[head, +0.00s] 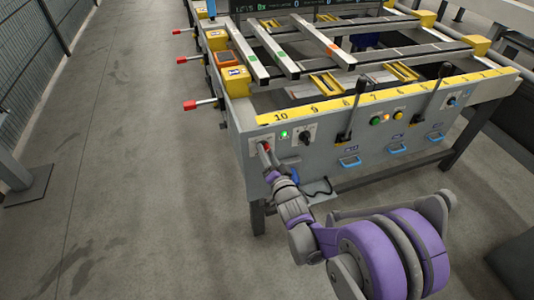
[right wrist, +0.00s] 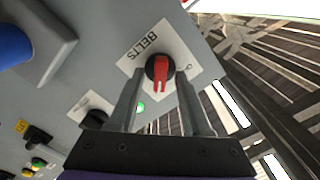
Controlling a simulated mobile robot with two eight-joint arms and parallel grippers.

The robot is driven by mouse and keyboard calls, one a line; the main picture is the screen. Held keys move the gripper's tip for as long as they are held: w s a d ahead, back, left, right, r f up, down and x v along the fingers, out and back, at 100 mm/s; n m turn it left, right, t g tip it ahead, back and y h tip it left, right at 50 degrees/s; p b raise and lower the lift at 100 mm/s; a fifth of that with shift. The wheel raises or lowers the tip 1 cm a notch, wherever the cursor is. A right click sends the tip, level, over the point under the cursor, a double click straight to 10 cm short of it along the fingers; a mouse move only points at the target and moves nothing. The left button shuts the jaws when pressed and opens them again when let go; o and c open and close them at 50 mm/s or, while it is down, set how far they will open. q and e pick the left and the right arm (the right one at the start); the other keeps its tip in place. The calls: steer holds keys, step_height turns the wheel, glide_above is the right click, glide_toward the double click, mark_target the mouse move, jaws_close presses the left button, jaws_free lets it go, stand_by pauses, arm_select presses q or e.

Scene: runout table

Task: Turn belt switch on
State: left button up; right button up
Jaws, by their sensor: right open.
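The belt switch is a red-handled rotary knob (right wrist: 159,68) on a black base, on a white plate (right wrist: 185,48) marked BELTS. In the right wrist view the plate looks tilted and its lettering is turned over. The red handle points roughly toward my palm, and a small round mark shows at the plate's edge. My right gripper (right wrist: 161,78) is open, with one finger on each side of the knob. I cannot tell whether the fingers touch it.
A lit green lamp (head: 284,134) and a black knob (head: 307,134) sit beside the switch. Black levers (head: 345,138) and blue handles (head: 350,161) stick out farther right along the panel. Red-tipped handles (head: 190,105) project from the table's left side. The floor at left is clear.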

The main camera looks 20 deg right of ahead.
steer(key=s+p, duration=0.1)
steer(key=s, duration=0.9)
steer(key=shift+s+d, duration=0.2)
steer(key=shift+s, duration=0.2)
